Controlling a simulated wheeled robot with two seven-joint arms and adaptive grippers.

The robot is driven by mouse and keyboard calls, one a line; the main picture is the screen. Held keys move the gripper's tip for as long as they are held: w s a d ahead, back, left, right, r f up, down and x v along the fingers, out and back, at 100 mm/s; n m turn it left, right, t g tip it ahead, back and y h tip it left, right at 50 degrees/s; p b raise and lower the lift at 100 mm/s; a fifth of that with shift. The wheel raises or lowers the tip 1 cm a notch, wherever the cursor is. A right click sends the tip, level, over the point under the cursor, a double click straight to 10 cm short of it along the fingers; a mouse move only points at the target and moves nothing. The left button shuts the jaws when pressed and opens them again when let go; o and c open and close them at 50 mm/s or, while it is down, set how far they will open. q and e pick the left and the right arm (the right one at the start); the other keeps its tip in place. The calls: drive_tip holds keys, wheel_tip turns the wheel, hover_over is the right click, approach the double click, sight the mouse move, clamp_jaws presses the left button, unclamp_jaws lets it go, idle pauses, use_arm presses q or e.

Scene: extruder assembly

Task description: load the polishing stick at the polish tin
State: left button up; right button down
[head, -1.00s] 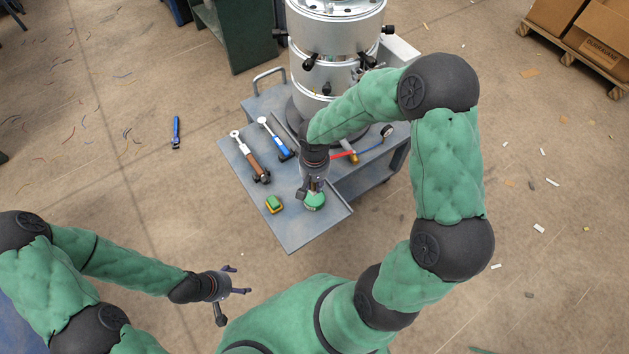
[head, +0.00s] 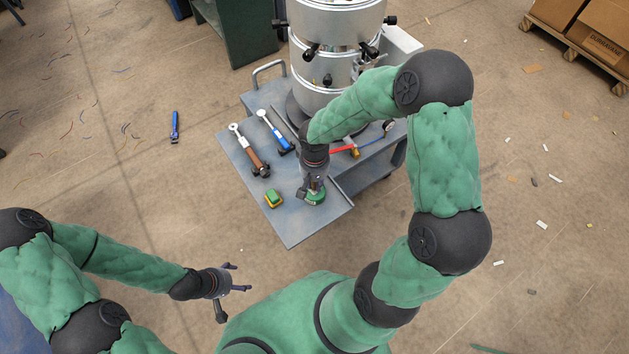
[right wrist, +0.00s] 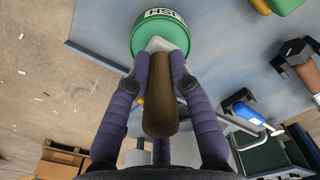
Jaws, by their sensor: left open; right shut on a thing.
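The polish tin (head: 316,199) is a round green tin near the front of the grey cart top. It also shows at the top of the right wrist view (right wrist: 146,40). My right gripper (head: 312,190) is right above the tin, pointing down. It is shut on the polishing stick, whose brown handle (right wrist: 160,105) shows between the fingers in the right wrist view. The stick's pale tip (right wrist: 166,44) overlaps the tin's face; I cannot tell if it touches. My left gripper (head: 238,280) is open and empty, out over the floor away from the cart.
A green and yellow block (head: 273,199) lies left of the tin. A brown-handled tool (head: 249,150) and a blue-handled tool (head: 275,132) lie further back. A red-handled tool (head: 343,149) is right of my right wrist. The tall metal cylinder (head: 330,60) stands behind.

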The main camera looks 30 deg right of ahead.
drive_tip(key=shift+s+f+b, duration=0.1)
drive_tip(key=shift+f+b, duration=0.5)
drive_tip(key=shift+b, duration=0.05)
idle(2.0)
drive_tip(key=shift+r, duration=0.15)
drive_tip(key=shift+r+p, duration=2.5)
drive_tip(key=shift+r, duration=0.95)
